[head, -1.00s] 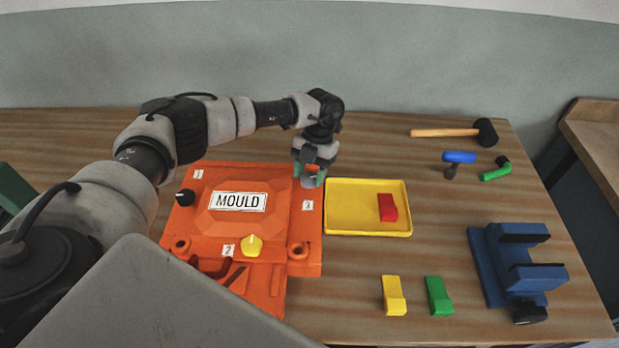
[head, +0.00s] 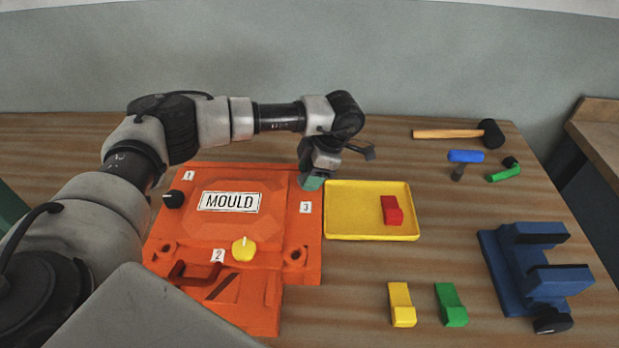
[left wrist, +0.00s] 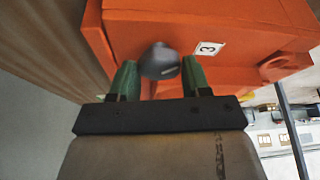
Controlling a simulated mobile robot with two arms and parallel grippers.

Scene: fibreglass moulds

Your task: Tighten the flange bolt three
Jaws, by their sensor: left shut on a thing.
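The orange mould (head: 270,190) lies on the bench with a white MOULD plate and number labels. Flange bolt three has a dark grey rounded head (left wrist: 161,58), which shows in the left wrist view beside the label 3 (head: 305,208). My left gripper (head: 312,184) is at the mould's far right corner. In the left wrist view, its green fingers (left wrist: 159,70) stand on either side of the grey head, shut on it. In the head view, the gripper hides the bolt. A black bolt (head: 173,199) is by label 1 and a yellow one (head: 243,249) by label 2. My right gripper is not in view.
A yellow tray (head: 345,231) holding a red block (head: 391,210) is right of the mould. Yellow (head: 402,303) and green (head: 451,305) blocks, a blue clamp-like fixture (head: 508,275), a mallet (head: 447,134) and small tools (head: 466,156) lie farther right. Bare bench lies between them.

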